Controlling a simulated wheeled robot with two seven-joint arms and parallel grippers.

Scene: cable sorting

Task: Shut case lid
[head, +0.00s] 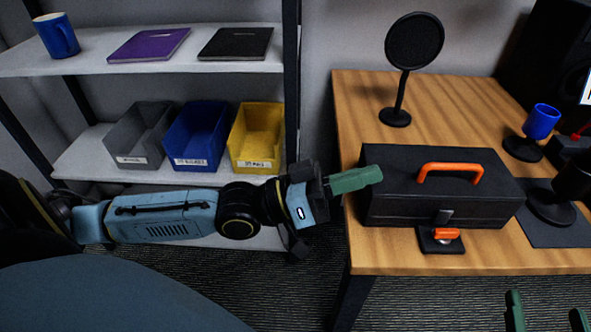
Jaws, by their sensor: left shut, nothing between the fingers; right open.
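The black case (400,208) stands on the wooden desk with an orange handle (450,168) on its lid (400,163). The lid looks down on the case body, with no clear gap visible.
A small orange-topped object on a black pad (440,246) sits before the case. A round black screen on a stand (412,45) is behind it. A blue cup (541,122) stands to the right. Left are shelves with grey, blue (196,135) and yellow bins (257,132).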

